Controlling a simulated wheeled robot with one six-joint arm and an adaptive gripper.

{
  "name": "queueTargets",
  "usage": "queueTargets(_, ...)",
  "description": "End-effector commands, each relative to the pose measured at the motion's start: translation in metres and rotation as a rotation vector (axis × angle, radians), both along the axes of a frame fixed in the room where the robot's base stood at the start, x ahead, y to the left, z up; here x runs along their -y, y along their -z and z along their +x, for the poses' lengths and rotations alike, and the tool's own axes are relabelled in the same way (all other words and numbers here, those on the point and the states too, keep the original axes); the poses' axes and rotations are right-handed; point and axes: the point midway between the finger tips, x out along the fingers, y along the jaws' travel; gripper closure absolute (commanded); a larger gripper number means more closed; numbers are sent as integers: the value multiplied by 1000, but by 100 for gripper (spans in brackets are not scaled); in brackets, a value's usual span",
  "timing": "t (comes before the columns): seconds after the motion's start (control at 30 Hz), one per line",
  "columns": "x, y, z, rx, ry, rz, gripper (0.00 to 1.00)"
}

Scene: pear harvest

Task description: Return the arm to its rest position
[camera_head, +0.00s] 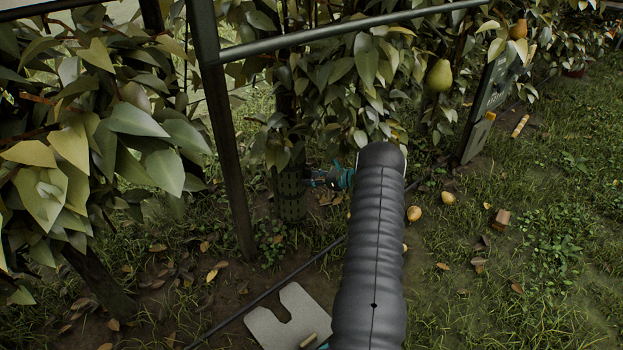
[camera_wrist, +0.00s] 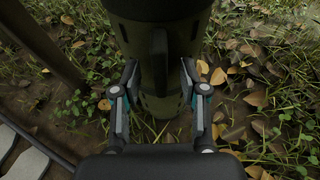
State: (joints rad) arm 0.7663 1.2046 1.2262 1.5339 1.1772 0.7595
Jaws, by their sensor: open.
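My arm rises from the bottom of the head view as a ribbed grey sleeve. It hides much of what lies behind it. My gripper (camera_wrist: 160,78) is open in the wrist view, its two fingers standing left and right of a dark green cylinder (camera_wrist: 159,108). I cannot tell whether the fingers touch it. In the head view, a teal and dark part of my gripper (camera_head: 331,178) shows low beside a dark mesh tube (camera_head: 291,193) at the foot of a plant. No pear shows between the fingers.
A dark post (camera_head: 221,130) and an overhead rail (camera_head: 355,31) stand close to the arm. Leaves crowd the left and top. A green pear (camera_head: 439,76) hangs right of centre.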

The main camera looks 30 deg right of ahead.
Motion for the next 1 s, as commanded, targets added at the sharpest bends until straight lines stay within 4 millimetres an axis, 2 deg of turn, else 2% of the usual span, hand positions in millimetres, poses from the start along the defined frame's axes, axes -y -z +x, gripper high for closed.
queueTargets(1.0,10,-20,-64,0,1,0,57)
